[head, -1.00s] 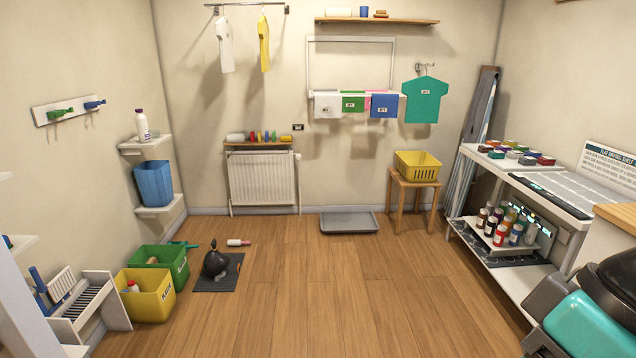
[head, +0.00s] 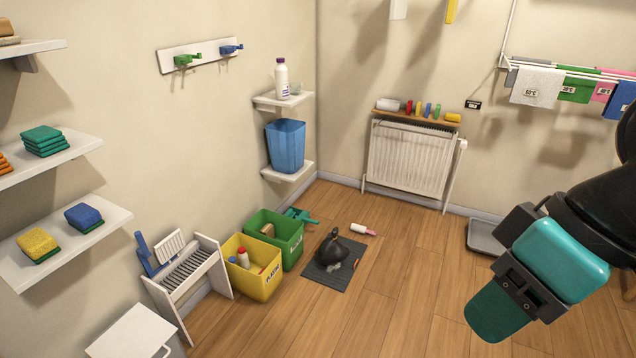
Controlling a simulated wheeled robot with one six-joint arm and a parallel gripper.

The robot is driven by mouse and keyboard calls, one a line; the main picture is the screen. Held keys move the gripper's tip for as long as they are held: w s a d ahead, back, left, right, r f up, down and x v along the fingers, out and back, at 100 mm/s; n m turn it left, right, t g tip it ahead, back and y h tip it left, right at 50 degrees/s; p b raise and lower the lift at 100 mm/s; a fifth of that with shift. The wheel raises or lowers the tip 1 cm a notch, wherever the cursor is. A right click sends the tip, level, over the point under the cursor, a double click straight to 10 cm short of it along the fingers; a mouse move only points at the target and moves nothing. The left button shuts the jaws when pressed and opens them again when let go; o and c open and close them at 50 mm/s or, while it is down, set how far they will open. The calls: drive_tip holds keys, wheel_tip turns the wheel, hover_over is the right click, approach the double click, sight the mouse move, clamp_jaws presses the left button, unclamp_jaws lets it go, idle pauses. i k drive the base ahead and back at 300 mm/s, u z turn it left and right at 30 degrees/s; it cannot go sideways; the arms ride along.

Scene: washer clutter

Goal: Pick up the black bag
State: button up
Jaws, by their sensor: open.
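The black bag (head: 331,248) is a small, knotted, shiny sack. It sits upright on a dark grey mat (head: 318,278) on the wooden floor, to the right of the green bin. My gripper (head: 497,312) is at the right of the head view, teal and black, well apart from the bag and nearer to the camera. Nothing shows in its jaws. The gap between the fingertips is hard to make out from this angle.
A green bin (head: 287,243) and a yellow bin (head: 243,277) stand left of the mat. A white bottle with a pink end (head: 362,230) lies behind it. A teal item (head: 299,214) lies by the wall. The floor (head: 400,290) right of the mat is clear.

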sight(331, 252)
drive_tip(key=u, duration=0.3)
drive_tip(key=i, duration=1)
drive_tip(key=u, duration=0.4)
drive_tip(key=i, duration=1.8)
drive_tip(key=z, duration=0.3)
